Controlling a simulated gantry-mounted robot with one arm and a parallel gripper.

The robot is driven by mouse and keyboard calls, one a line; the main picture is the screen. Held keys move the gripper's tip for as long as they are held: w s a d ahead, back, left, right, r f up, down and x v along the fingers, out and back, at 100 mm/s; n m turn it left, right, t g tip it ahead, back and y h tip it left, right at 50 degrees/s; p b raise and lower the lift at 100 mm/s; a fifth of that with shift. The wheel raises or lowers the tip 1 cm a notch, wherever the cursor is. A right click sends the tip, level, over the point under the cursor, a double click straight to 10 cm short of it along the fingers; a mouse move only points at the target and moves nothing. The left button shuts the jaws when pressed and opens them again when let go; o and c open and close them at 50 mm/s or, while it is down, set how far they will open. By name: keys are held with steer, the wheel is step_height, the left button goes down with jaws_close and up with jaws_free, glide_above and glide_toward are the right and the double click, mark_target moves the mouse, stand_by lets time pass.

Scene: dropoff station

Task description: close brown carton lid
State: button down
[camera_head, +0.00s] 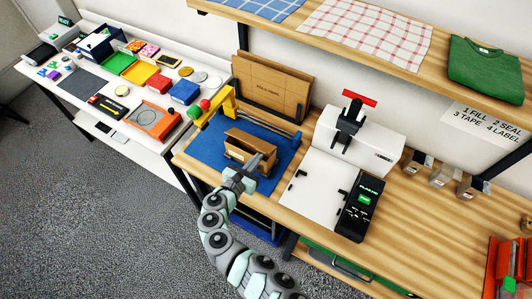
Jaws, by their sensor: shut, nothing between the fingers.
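The small brown carton (237,156) stands on the blue mat (205,146) at the left part of the wooden bench. Its upper flaps (262,142) look raised at the back and right, and its top appears at least partly open. My gripper (252,165) is at the front right of the carton, with its fingers pointing up toward it. The fingers are shut and hold nothing. They overlap the carton's front right edge in the picture, and I cannot tell whether they touch it. My gripper hides the carton's lower right part.
A yellow device with a red knob (204,104) stands left of the carton. Flat cardboard (270,88) leans behind it. A white machine (350,140) and a black label unit (358,206) stand to the right. A shelf (405,68) hangs above. Bare wood lies front right.

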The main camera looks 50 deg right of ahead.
steer(key=shift+d+r+p, duration=0.35)
steer(key=shift+r+p, duration=0.35)
steer(key=shift+p, duration=0.05)
